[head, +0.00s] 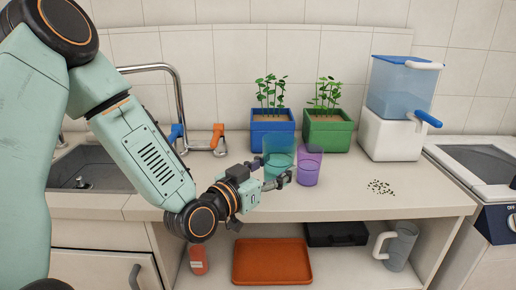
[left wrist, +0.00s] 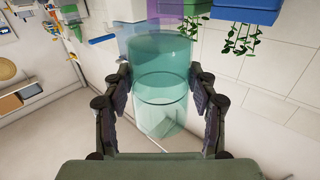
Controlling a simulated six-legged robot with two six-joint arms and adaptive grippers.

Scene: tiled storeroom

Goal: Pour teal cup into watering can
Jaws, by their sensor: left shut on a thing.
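The translucent teal cup (head: 279,150) is upright at the counter, in front of the blue planter. My left gripper (head: 270,173) reaches it from the left and is shut on it. In the left wrist view the teal cup (left wrist: 161,88) sits between the two fingers of the left gripper (left wrist: 161,95). I cannot tell whether its base touches the counter. A grey can with a pale handle (head: 400,247), likely the watering can, stands on the lower shelf at the right. My right gripper is out of view.
A purple cup (head: 309,165) stands close right of the teal cup. Blue (head: 271,137) and green (head: 327,133) planters and a blue-topped dispenser (head: 395,110) stand behind. Dark bits (head: 381,187) lie on the counter (head: 420,200). An orange tray (head: 272,262) is below.

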